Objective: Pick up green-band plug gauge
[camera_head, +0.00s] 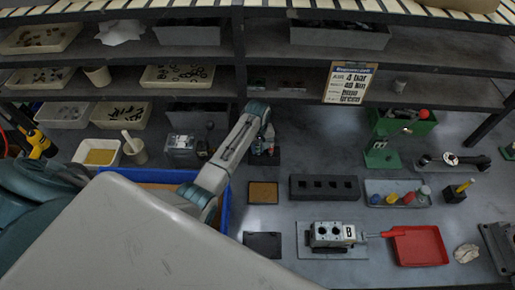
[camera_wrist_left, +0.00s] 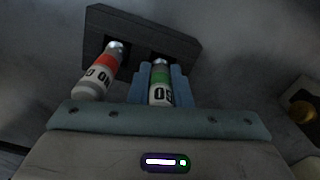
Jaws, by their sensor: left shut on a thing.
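The green-band plug gauge (camera_wrist_left: 160,88) is a white cylinder with a green band, dark lettering and a metal tip. My left gripper (camera_wrist_left: 160,84) is shut on it, with blue fingers on both sides. Its tip is at a hole of the dark gauge block (camera_wrist_left: 142,36); I cannot tell whether it is still seated. A red-band plug gauge (camera_wrist_left: 97,76) stands just left of it, tip in the other hole. In the head view my left gripper (camera_head: 265,143) is over the small dark block (camera_head: 264,159), and the gauges are mostly hidden. My right gripper is not in view.
A cork-coloured pad (camera_head: 263,192) and a long dark block with holes (camera_head: 324,188) are nearby. A valve block marked B (camera_head: 332,235), a red tray (camera_head: 419,246) and a grey tray of coloured parts (camera_head: 376,188) lie to the right. A sign (camera_head: 349,83) hangs from the shelf.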

